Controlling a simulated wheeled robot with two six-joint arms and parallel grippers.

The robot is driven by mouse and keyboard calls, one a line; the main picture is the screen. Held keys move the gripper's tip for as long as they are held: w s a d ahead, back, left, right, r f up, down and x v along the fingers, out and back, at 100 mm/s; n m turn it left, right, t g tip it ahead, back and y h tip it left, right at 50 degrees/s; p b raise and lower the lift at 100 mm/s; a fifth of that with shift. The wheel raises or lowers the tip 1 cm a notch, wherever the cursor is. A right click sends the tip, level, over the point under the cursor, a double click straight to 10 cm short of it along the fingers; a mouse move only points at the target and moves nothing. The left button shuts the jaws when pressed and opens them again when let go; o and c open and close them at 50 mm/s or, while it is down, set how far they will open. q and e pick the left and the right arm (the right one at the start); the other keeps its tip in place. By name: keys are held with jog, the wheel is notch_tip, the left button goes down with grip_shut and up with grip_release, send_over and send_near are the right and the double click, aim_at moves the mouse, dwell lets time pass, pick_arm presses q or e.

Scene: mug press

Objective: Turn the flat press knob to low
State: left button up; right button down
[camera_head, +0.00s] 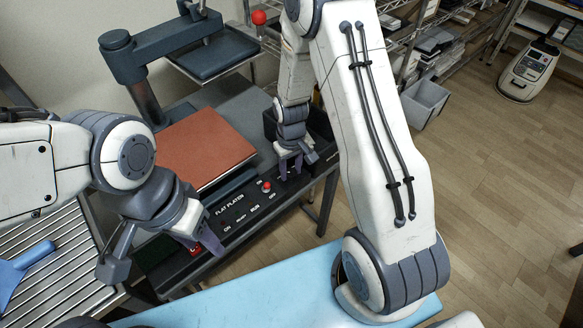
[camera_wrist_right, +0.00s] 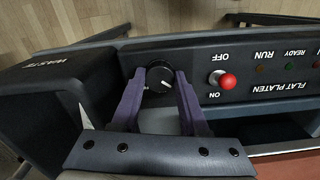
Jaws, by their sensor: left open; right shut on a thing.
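The flat press has a dark front panel marked FLAT PLATEN (camera_head: 230,207) and a brown-red platen (camera_head: 205,145). Its black knob (camera_wrist_right: 160,77) shows in the right wrist view, with a white pointer line slanting to the lower right of the picture. Small marks near the knob are partly hidden by the fingers. My right gripper (camera_wrist_right: 159,84) has its purple fingers on either side of the knob, shut on it. In the head view this gripper (camera_head: 293,172) is at the panel's right end and hides the knob. My left gripper (camera_head: 160,262) is open and empty at the panel's left end.
A red-tipped switch (camera_wrist_right: 228,81) sits beside the knob, between OFF and ON marks. A dark waste bin (camera_wrist_right: 60,115) is close on the other side. A light blue surface (camera_head: 250,300) lies in front, and a slatted rack (camera_head: 50,260) is at left.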

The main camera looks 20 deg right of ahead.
aim_at(291, 172)
jog(key=shift+w, duration=0.1)
dwell(0.3)
jog(key=shift+c, duration=2.1)
grip_release()
notch_tip(291, 172, up, 10)
jog(key=shift+r+p, duration=0.25)
jog(key=shift+p, duration=0.1)
